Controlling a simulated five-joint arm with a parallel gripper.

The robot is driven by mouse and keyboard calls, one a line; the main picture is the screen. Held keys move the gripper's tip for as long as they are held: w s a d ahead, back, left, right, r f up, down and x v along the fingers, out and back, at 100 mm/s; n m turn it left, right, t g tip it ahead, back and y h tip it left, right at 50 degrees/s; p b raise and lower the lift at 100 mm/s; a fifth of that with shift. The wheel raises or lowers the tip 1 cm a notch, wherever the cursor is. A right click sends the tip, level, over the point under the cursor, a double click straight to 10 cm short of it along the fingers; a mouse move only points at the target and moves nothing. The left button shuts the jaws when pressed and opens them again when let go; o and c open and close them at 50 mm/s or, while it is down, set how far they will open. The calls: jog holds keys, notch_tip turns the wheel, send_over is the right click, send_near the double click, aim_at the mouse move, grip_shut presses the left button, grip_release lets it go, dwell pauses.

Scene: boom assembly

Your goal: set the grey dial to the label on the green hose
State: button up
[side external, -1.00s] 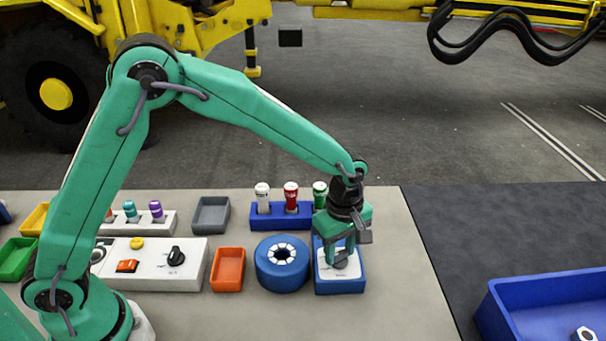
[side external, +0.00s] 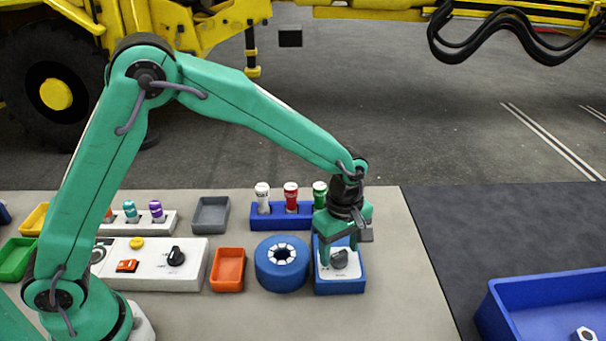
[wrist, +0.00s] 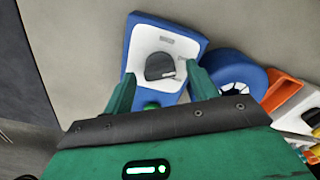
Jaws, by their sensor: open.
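The grey dial (side external: 339,259) sits on the white face of a blue box (side external: 340,287). It also shows in the wrist view (wrist: 160,66), between and just beyond my fingertips. My gripper (side external: 340,256) is open above the box, with its fingers apart on either side of the dial. It also shows open in the wrist view (wrist: 160,85). The green-capped hose (side external: 320,192) stands at the right end of a blue rack (side external: 283,221), partly behind my wrist. Its label is too small to read. Marks on the dial's face are also unreadable.
White-capped (side external: 262,194) and red (side external: 291,193) hoses share the rack. A round blue fixture (side external: 282,278) stands close left of the dial box, then an orange tray (side external: 228,270) and a white panel with a black knob (side external: 175,257). Bare table lies right of the box.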

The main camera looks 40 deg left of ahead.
aim_at(340, 253)
notch_tip(340, 253, up, 7)
jog(key=shift+r, duration=0.25)
dwell(0.3)
jog(key=shift+a+r, duration=0.2)
jog(key=shift+r, duration=0.1)
jog(key=s+a+r+m+t, duration=0.3)
jog(key=s+a+r+m, duration=0.5)
jog(key=s+a+r, duration=0.3)
jog(key=s+a+m+t, duration=0.2)
jog(key=s+a+m, duration=0.5)
jog(key=s, duration=0.3)
jog(key=shift+s+a+f+t, duration=0.2)
jog(key=shift+a+f+t, duration=0.1)
jog(key=shift+a, duration=0.05)
